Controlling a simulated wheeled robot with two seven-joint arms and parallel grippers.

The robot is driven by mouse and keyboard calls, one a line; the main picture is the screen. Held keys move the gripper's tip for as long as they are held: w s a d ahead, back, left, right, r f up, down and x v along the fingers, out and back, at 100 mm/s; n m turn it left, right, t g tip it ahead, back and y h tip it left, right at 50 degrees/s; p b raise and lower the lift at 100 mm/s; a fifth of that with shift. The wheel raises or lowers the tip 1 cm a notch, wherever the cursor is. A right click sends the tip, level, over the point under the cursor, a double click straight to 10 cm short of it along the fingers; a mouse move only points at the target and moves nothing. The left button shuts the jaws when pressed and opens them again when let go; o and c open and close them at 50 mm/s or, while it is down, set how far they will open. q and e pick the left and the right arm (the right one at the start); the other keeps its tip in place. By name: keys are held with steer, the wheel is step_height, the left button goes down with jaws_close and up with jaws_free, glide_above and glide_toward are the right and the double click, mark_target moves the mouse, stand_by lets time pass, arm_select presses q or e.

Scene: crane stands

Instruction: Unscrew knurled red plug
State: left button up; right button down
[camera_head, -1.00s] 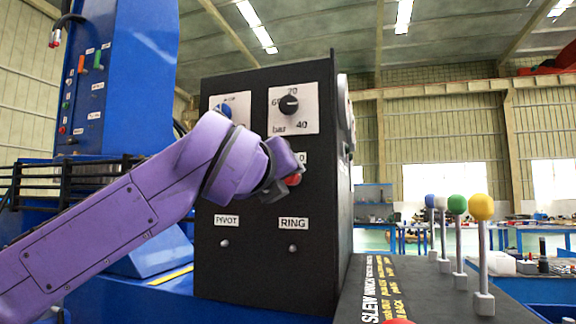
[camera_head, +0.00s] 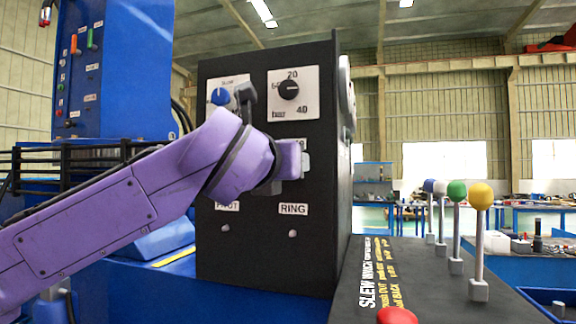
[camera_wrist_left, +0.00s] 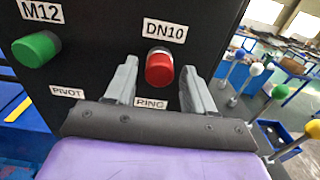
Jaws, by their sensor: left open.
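The knurled red plug (camera_wrist_left: 160,68) sits on the black panel under the DN10 label (camera_wrist_left: 165,32) in the left wrist view. My left gripper (camera_wrist_left: 159,76) is open. One grey finger is on each side of the plug, and dark panel shows between each finger and the plug. In the head view my left gripper (camera_head: 299,160) is in front of the panel above the RING label (camera_head: 293,209), and the plug is hidden behind it. My right gripper is not in view.
A green plug (camera_wrist_left: 36,50) under the M12 label is left of the red one. A gauge dial (camera_head: 289,90) and blue knob (camera_head: 220,96) are above. Ball-topped levers (camera_head: 480,197) and a red button (camera_head: 397,316) are on the console at right.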

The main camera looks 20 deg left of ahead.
arm_select(q)
jaws_close()
stand_by(0.4)
